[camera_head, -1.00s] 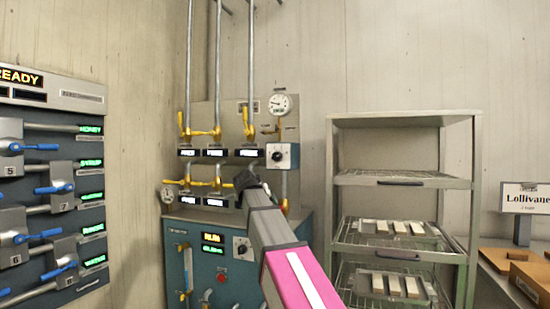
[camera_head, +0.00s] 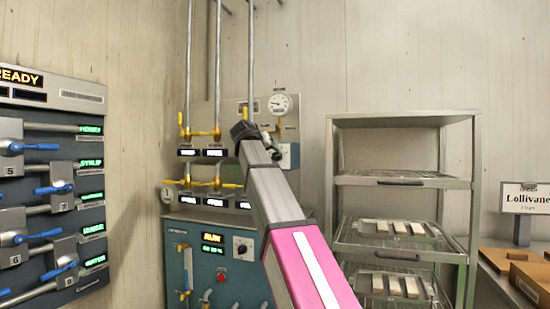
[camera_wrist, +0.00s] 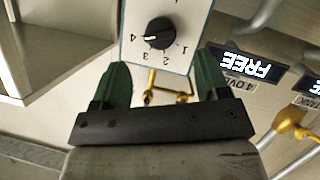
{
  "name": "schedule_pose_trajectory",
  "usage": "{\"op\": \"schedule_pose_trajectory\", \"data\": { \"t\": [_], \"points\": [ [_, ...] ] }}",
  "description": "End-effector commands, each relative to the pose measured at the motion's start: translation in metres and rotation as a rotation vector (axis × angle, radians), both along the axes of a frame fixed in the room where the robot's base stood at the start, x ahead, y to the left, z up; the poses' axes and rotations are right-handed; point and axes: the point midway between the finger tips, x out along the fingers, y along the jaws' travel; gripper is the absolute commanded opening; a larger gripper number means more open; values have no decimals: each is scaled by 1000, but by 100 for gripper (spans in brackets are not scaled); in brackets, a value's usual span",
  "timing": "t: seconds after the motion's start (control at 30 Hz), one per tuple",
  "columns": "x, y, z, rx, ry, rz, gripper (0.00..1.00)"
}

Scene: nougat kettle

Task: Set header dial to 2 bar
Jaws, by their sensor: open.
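The header dial is a black round knob (camera_wrist: 160,31) on a white plate (camera_wrist: 190,22) with a blue edge. In the wrist view it appears upside down, with figures 1 to 4 around it. Its white mark points left in that picture, toward the 4. My gripper (camera_wrist: 162,82) is open, its two dark green fingers below the knob in the wrist view and apart from it. Nothing is between the fingers except a yellow fitting seen behind.
A round gauge (camera_head: 279,104) sits above the dial. Yellow valve handles (camera_head: 200,133) and pipes are to its left. Below is a blue cabinet (camera_head: 224,268) with its own knob (camera_head: 241,248). A metal rack (camera_head: 400,120) with trays stands to the right.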

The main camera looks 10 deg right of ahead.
Motion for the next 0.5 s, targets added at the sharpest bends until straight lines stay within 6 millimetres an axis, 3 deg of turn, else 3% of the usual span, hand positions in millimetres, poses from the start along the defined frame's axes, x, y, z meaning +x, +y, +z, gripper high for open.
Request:
{"op": "schedule_pose_trajectory", "data": {
  "t": [0.2, 0.5],
  "points": [
    [29, -23, -13, 0, 2, -1, 68],
    [46, -37, -23, 0, 1, 0, 68]
  ]
}}
